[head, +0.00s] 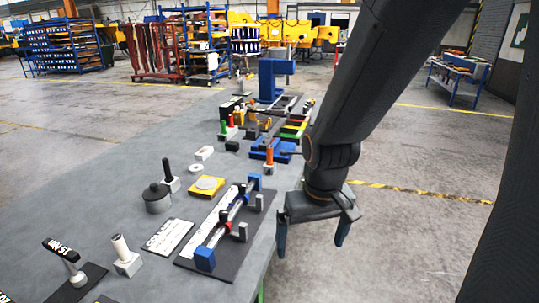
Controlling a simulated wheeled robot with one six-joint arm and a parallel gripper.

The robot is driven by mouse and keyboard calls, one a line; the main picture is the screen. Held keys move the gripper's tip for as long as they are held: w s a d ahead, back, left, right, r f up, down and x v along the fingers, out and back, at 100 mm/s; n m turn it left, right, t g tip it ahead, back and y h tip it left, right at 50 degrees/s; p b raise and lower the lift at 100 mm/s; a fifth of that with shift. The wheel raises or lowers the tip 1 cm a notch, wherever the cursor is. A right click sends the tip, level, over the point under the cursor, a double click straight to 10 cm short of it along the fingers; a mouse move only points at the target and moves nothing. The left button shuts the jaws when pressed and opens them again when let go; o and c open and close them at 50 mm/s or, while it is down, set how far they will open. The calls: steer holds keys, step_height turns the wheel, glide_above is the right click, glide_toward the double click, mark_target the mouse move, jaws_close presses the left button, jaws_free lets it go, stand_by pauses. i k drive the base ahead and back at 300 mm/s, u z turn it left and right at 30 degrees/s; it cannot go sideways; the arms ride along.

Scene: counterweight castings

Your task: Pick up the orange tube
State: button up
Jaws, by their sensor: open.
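A small orange upright piece (269,155), which looks like the orange tube, stands toward the right edge of the grey table, next to a blue fixture. Its lower end is not clear at this size. My gripper (311,243) hangs with its fingers pointing down, off the table's right edge and nearer the camera than the orange piece. It is open, with nothing seen between the fingers.
The grey table (100,215) holds a dark board (190,258) with a blue-ended bar fixture (205,258) near my gripper. A yellow block with a disc (206,186), a dark cylinder (157,198) and a tall blue stand (270,80) also stand there. Open floor lies right.

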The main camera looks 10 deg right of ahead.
mark_target(270, 149)
steer(key=z, duration=0.05)
steer(key=k, duration=0.3)
steer(key=z, duration=0.25)
steer(key=i, duration=1.15)
steer(key=u, duration=0.5)
